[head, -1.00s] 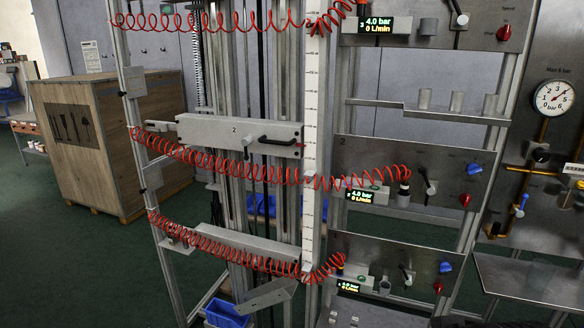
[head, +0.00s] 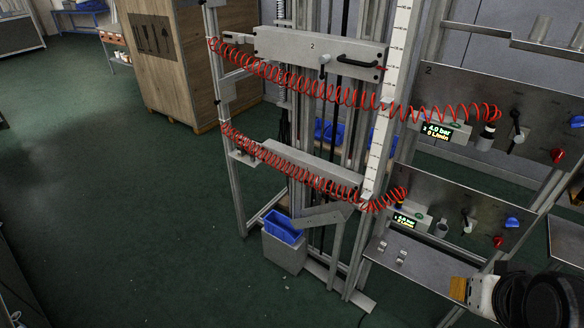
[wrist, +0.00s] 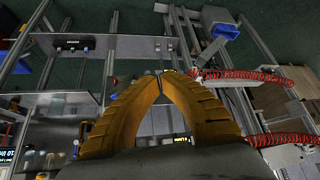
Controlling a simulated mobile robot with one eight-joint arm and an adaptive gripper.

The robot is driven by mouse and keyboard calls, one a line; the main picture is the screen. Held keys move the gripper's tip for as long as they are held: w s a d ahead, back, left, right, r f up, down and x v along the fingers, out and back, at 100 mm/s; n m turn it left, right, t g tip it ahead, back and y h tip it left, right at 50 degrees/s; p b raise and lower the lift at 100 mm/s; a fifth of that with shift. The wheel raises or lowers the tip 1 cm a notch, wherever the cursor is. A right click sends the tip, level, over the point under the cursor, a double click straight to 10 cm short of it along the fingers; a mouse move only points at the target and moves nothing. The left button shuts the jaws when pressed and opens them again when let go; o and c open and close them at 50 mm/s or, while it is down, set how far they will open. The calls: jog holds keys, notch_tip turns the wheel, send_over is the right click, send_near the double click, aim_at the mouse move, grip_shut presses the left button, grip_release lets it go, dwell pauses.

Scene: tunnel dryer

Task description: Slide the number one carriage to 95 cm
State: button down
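The lowest carriage (head: 312,163), a grey block, sits on the vertical rails below the carriage marked 2 (head: 285,47). Its number is not readable; a coiled red hose (head: 290,172) hides much of its front. A white scale strip (head: 388,120) stands upright just right of the carriages; its figures are too small to read. My gripper's yellow fingers (wrist: 160,76) meet at the tips in the wrist view, with nothing seen between them. In the head view, part of my arm shows at the lower right, well away from the lowest carriage.
A blue bin (head: 283,228) stands in a grey holder below the lowest carriage. Valve panels with knobs and pressure displays (head: 438,131) are right of the rails, with a metal shelf (head: 415,262) beneath. A wooden crate (head: 165,70) is behind left. The green floor at left is clear.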

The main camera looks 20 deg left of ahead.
dwell(0.4)
jog(key=c, duration=1.5)
grip_release()
jog(key=shift+w, duration=0.1)
jog(key=shift+o, duration=0.2)
jog(key=w+a+f+n+t+h+b, duration=0.15)
jog(key=w+a+n, duration=0.3)
jog(key=w, duration=1.05)
jog(key=w+a+f+n+t+h+b, duration=0.1)
jog(key=w+a+f+n+h+b, duration=0.3)
jog(key=w, duration=1)
jog(key=n+t+b, duration=0.5)
jog(key=n+b, duration=0.1)
send_near(337, 192)
jog(key=f+x, duration=0.1)
jog(key=x, duration=0.9)
jog(key=shift+w+r+y, duration=0.25)
jog(key=shift+y, duration=0.1)
